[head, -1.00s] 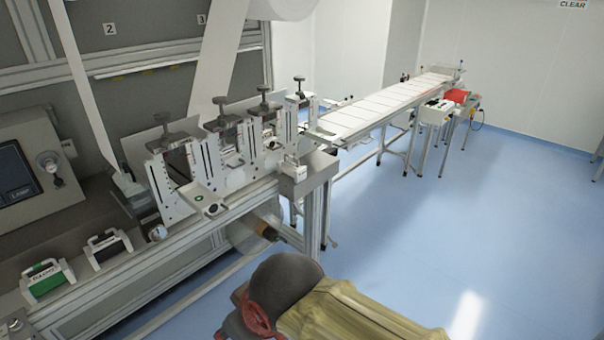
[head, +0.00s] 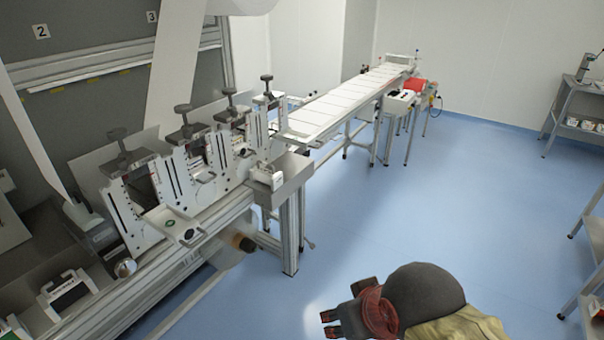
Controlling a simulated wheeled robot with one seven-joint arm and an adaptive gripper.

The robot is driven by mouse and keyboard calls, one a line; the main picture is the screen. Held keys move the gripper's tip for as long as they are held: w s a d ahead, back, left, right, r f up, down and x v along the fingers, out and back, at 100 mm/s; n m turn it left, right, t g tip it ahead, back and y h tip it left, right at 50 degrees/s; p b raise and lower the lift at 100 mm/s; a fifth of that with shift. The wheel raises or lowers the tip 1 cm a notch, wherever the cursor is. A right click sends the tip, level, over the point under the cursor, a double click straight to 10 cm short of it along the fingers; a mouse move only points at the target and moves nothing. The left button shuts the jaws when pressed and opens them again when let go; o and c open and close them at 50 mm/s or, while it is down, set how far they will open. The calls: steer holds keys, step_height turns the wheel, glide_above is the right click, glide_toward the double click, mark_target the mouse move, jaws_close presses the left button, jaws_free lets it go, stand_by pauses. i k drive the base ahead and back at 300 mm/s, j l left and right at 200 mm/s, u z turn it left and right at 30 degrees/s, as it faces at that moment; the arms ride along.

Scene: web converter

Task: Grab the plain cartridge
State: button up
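A white and black cartridge-like block (head: 68,293) with a handle sits on the machine's ledge at the lower left. It has no green on it, but I cannot read its label. A second block with green on it (head: 12,330) is cut off at the bottom left corner. My gripper (head: 330,322), dark with red parts, is at the bottom centre over the blue floor, well to the right of both blocks and apart from the machine. Its finger gap is too small and turned away to judge. I see nothing held in it.
The web machine with upright die stations (head: 185,165) fills the left. A small tray (head: 175,226) juts from its front. A conveyor (head: 345,100) runs to the back. Shelving (head: 575,95) stands at the right edge. The blue floor (head: 440,200) between is clear.

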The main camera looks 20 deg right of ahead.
mark_target(259, 172)
steer(key=i+l+u, duration=0.1)
steer(key=i+l, duration=1.15)
steer(key=l, duration=0.15)
steer(key=j+u, duration=0.05)
